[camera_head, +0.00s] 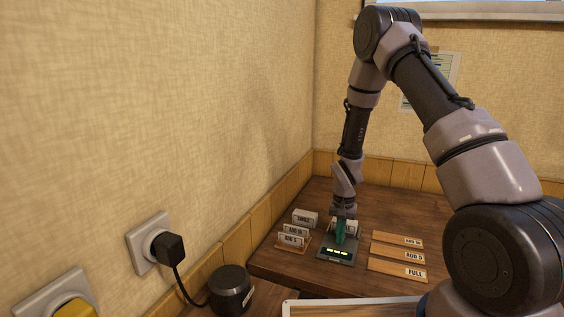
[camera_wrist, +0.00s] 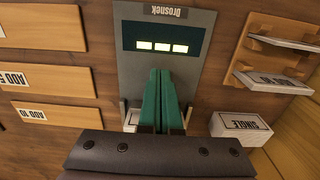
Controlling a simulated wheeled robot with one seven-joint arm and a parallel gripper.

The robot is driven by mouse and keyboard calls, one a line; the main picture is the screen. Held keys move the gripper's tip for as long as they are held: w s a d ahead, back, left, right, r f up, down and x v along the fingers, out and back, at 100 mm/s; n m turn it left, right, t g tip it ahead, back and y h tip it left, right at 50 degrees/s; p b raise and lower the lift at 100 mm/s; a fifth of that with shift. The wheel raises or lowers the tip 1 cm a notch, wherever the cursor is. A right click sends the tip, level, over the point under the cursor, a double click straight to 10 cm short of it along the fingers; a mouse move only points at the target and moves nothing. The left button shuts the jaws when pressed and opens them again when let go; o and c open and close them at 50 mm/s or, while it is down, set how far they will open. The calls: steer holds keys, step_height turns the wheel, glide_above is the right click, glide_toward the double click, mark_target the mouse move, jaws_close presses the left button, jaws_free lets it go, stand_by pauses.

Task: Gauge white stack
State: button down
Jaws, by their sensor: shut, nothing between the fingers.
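My gripper (camera_head: 340,238) points down over a dark grey gauge device (camera_head: 336,255), its teal fingers closed together with nothing between them. In the wrist view the fingers (camera_wrist: 160,75) reach over the device plate (camera_wrist: 167,75), close to its dark display (camera_wrist: 163,42), which shows three lit bars. A white piece (camera_wrist: 131,119) shows beside the fingers between the device's metal posts. The gripper hides most of it, so I cannot tell its height or whether the fingers touch it. A white block marked SINGLE (camera_head: 305,217) lies on the table left of the device.
A wooden rack (camera_head: 291,246) holding white labelled pieces stands left of the device. Walls bound the table at left and back. A black round object (camera_head: 231,290) stands front left.

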steer(key=shift+w+d, duration=0.35)
steer(key=shift+w, duration=0.5)
stand_by(0.6)
steer(key=shift+s, duration=0.15)
steer(key=shift+s+a, duration=0.25)
steer(key=shift+s, duration=0.3)
step_height(320, 180, up, 8)
stand_by(0.7)
